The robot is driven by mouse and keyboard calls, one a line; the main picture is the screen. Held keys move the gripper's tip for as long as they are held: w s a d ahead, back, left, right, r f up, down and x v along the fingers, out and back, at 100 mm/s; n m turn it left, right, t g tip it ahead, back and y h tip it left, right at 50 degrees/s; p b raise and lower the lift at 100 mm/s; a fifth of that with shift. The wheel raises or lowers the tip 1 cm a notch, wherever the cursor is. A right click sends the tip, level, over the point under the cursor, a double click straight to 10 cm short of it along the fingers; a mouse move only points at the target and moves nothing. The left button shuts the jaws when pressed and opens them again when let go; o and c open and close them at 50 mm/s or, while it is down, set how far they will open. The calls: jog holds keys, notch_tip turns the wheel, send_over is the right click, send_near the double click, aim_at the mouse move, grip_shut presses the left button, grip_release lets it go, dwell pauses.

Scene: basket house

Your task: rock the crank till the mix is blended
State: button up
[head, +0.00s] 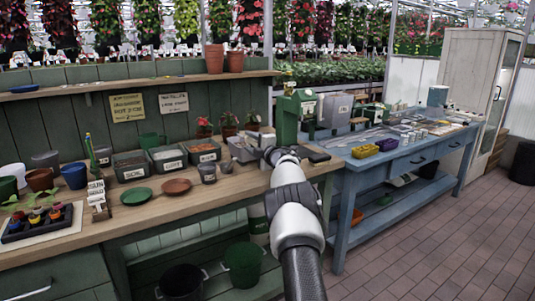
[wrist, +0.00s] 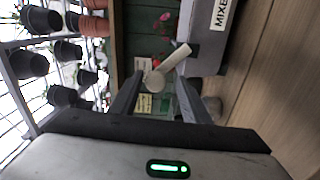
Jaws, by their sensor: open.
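In the wrist view, a pale crank handle (wrist: 172,63) with a round end stands between the two fingers of my gripper (wrist: 158,84). The fingers are apart, one on each side of it, and I cannot tell whether either touches it. A grey box (wrist: 205,52) with a white label, partly cut off and starting "MIXE", is beside the handle. In the head view, my arm reaches over the bench and hides the handle. A grey metal box (head: 240,149) shows just left of my wrist. The mix inside is not visible.
The wooden bench (head: 155,210) holds soil bins (head: 167,158), green and brown saucers (head: 136,196), pots and a seedling tray (head: 40,222). A green machine (head: 286,120) stands behind my wrist. A blue table (head: 400,153) stands at right. The brick floor (head: 430,245) is clear at front right.

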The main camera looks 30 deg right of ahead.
jog(key=s, duration=1.6)
jog(key=shift+d, duration=0.25)
